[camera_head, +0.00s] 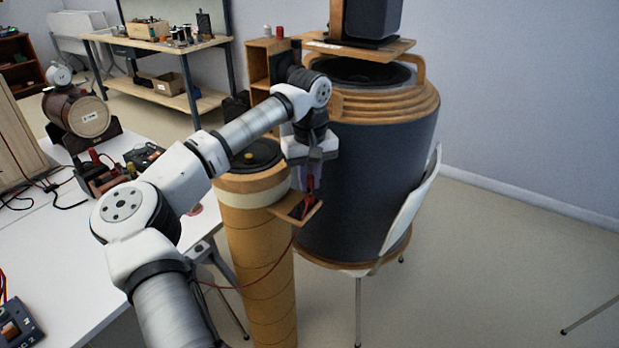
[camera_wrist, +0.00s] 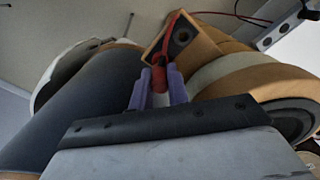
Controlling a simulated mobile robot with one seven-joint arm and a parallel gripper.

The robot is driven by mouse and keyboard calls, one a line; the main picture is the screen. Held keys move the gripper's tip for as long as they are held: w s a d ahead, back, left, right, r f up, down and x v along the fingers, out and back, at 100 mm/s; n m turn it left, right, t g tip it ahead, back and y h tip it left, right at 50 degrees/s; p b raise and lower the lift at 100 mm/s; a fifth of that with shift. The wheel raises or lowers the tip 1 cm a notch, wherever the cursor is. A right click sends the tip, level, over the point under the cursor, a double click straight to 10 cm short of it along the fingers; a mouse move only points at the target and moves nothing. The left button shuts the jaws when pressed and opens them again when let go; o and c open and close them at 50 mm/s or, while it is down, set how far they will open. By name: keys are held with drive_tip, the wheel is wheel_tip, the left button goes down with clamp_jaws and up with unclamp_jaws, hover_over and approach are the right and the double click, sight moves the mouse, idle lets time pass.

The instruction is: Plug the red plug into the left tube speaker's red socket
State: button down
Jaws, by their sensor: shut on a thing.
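The left tube speaker (camera_head: 258,265) is a tall tan cardboard tube with a pale band and a black driver on top. My gripper (camera_head: 309,183) points down over this plate. In the wrist view its purple fingers (camera_wrist: 159,88) are shut on the red plug (camera_wrist: 159,76). The plug is at the plate's edge; I cannot tell whether it touches the plate. The red socket is not clearly distinguishable.
A wide dark barrel speaker (camera_head: 375,170) with wooden rings stands close on the right, with a white chair (camera_head: 412,210) against it. A white table (camera_head: 60,250) with devices is at left. A thin red cable (camera_head: 262,281) hangs below the plate.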

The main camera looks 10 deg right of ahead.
sight(310, 176)
drive_tip(key=shift+f+b, duration=0.35)
drive_tip(key=shift+f, duration=0.55)
idle(0.6)
drive_tip(key=c, duration=1.3)
unclamp_jaws()
drive_tip(key=shift+r, duration=0.15)
drive_tip(key=shift+r+p, duration=2.85)
drive_tip(key=shift+r, duration=0.8)
